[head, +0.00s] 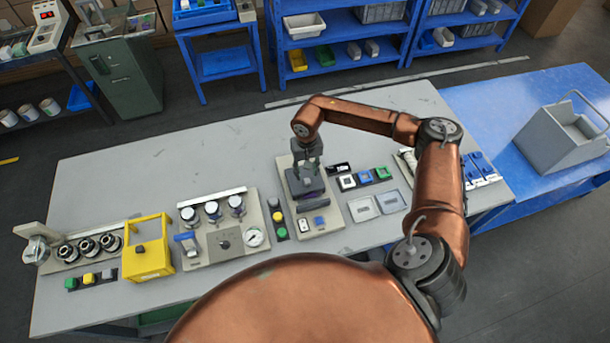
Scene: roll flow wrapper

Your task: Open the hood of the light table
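A unit with a pale base plate (322,217) stands at the middle of the grey table. It carries a dark box-like part (310,198), which looks like the hood of the light table; its lid position is hard to make out. My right gripper (309,168) points down at the back of this dark part, close above or touching it. The gripper hides some of that part, and its fingers are too small and dark to tell open from shut. My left gripper is not in view.
Left of the unit stand a panel with gauges (223,238) and a yellow box (147,250). Right of it lie switch blocks (365,178) and clear trays (363,209). A grey bin (555,140) stands on the blue table. The grey table's back left is clear.

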